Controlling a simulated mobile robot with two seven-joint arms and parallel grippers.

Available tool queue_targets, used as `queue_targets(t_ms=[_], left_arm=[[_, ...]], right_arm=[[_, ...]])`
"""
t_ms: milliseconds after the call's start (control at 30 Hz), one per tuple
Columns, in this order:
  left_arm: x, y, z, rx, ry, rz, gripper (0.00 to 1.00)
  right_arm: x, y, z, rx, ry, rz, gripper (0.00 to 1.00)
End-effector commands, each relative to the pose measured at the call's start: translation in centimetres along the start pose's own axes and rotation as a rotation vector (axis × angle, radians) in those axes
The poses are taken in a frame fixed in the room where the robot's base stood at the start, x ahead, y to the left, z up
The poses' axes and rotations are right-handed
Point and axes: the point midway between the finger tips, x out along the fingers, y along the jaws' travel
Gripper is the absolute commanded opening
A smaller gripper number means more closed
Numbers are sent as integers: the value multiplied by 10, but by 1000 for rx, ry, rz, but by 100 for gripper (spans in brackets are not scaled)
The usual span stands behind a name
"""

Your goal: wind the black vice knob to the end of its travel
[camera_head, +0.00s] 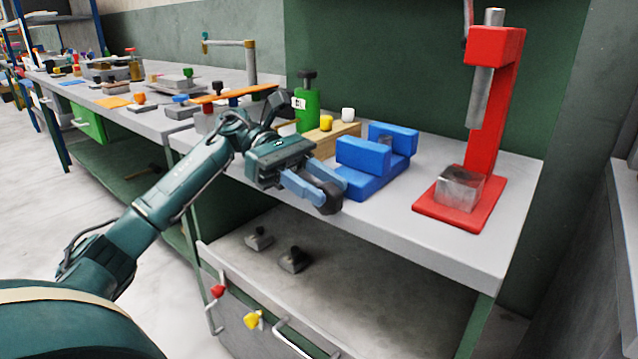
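The blue vice (364,184) stands on the grey bench top, near its front edge, with two upright blue jaws and a gap between them. A small grey block (384,140) shows at its far jaw. The black vice knob (329,198) is at the vice's left front end, partly covered by my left gripper (322,188). The blue-grey fingertips of that gripper are at the knob, and the knob shows dark at their ends. I cannot tell whether they press on it. My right gripper is not in view.
A red press (484,120) with a metal block (460,188) stands to the right. A green bottle (307,108) and a wooden block with yellow and white knobs (340,135) stand behind my gripper. Below is an open drawer (330,270) holding dark items. The bench front between vice and press is clear.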

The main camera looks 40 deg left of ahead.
Motion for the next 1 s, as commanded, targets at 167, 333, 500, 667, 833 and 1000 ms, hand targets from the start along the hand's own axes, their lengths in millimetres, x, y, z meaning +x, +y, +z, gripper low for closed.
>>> queue_targets(t_ms=[167,333,500,667,833,1000], left_arm=[[0,0,0,0,1,0,44],[0,0,1,0,10,0,44],[0,0,8,1,84,-1,44],[2,0,14,3,227,-1,44],[5,0,17,4,403,-1,44],[10,0,18,5,591,-3,44]], right_arm=[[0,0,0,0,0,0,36],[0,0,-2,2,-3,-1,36],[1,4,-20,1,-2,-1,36],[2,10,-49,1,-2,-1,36],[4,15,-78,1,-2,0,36],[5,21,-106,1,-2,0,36]])
